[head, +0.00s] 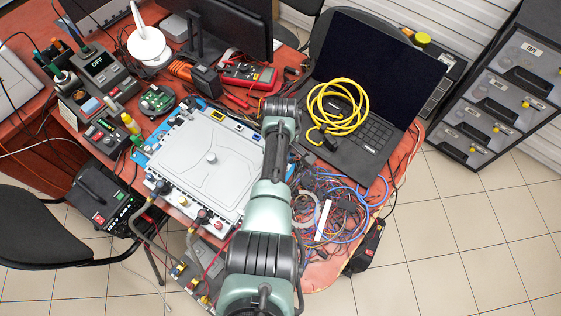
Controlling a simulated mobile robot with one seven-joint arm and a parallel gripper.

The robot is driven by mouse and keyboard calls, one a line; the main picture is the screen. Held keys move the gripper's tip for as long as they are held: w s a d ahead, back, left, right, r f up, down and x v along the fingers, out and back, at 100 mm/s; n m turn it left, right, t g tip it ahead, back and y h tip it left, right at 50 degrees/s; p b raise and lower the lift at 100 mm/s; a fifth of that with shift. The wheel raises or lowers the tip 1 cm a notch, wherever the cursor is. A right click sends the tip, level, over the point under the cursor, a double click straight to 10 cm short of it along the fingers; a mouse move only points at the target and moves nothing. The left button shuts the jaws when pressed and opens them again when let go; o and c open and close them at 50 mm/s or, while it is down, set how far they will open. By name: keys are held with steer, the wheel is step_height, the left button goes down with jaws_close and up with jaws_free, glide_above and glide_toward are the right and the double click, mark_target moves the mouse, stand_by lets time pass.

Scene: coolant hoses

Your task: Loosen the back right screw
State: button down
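A flat silver-grey housing (190,165) with a raised cover and a round central cap (211,158) lies on the table, on a blue mat. My arm (272,190) reaches up from the bottom of the view and passes over the housing's right edge. Its far end is near the back right corner of the housing. My gripper is hidden, so I cannot see its fingers. The back right screw cannot be made out; the arm covers part of that edge. Hose fittings (203,216) line the front edge, with hoses running down from them.
An open laptop (370,100) bears a coiled yellow cable (337,106) at the right. Tangled wires (330,205) lie right of my arm. A red multimeter (247,75), a monitor (235,25) and a soldering station (98,65) stand behind. Dark drawers (500,90) stand far right.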

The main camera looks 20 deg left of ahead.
steer(key=shift+r, duration=0.1)
stand_by(0.3)
steer(key=c, duration=0.7)
jaws_free()
step_height(320, 180, up, 13)
steer(key=shift+f+p, duration=0.1)
steer(key=shift+p, duration=0.5)
